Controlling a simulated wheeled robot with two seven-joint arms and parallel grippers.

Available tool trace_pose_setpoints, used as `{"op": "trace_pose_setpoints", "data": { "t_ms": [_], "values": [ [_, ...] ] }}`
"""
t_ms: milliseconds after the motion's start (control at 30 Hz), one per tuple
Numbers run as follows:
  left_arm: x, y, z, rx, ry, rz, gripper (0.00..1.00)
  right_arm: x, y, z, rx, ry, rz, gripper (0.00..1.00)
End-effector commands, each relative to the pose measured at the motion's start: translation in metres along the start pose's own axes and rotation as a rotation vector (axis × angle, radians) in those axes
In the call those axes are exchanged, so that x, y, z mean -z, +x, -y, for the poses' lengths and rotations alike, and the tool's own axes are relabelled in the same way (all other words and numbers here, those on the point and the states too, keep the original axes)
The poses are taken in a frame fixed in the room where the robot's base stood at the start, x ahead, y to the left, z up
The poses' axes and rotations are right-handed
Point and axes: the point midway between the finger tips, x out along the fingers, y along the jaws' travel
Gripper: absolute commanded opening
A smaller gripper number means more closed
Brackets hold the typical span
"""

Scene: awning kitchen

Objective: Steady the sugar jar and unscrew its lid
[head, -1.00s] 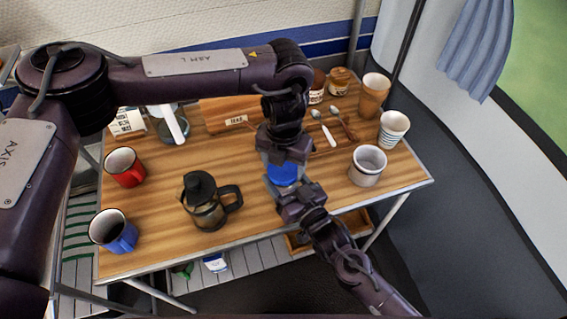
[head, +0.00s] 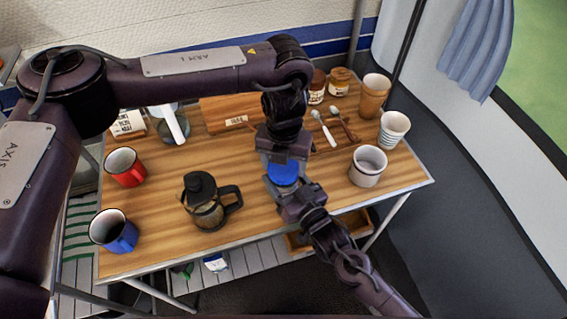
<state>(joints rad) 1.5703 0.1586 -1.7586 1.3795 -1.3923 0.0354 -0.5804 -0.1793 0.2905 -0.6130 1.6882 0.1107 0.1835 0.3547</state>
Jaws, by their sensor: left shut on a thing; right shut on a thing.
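The sugar jar shows mainly as its round blue lid (head: 283,174), near the front edge of the table; its body is mostly hidden by my grippers. My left gripper (head: 282,166) comes down from above and is shut on the lid. My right gripper (head: 284,184) reaches in from the lower right and is shut on the jar, low at the near side. The jar looks upright. Whether the lid is apart from the jar cannot be seen.
A glass coffee press (head: 207,208) stands left of the jar, with red (head: 125,168) and blue (head: 114,232) mugs further left. A white-grey mug (head: 367,168) stands to the right. Spoons (head: 325,130), cups and small jars fill the back right. Bare wood lies between press and jar.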

Motion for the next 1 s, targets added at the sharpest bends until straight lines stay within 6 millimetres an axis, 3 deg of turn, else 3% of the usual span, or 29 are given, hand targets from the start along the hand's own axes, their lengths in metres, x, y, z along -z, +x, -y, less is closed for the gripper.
{"op": "trace_pose_setpoints", "data": {
  "t_ms": [400, 800, 1000],
  "values": [
    [0.000, -0.015, 0.000, 0.000, 0.000, 0.000, 0.39, -0.001, 0.000, 0.000, 0.000, 0.001, 0.003, 0.02],
    [0.000, -0.017, 0.000, 0.000, 0.000, 0.000, 0.39, -0.001, 0.000, 0.000, 0.000, 0.001, 0.003, 0.02],
    [-0.001, -0.035, 0.000, -0.001, 0.001, 0.003, 0.39, -0.001, 0.000, 0.000, 0.000, 0.001, 0.003, 0.02]
  ]
}}
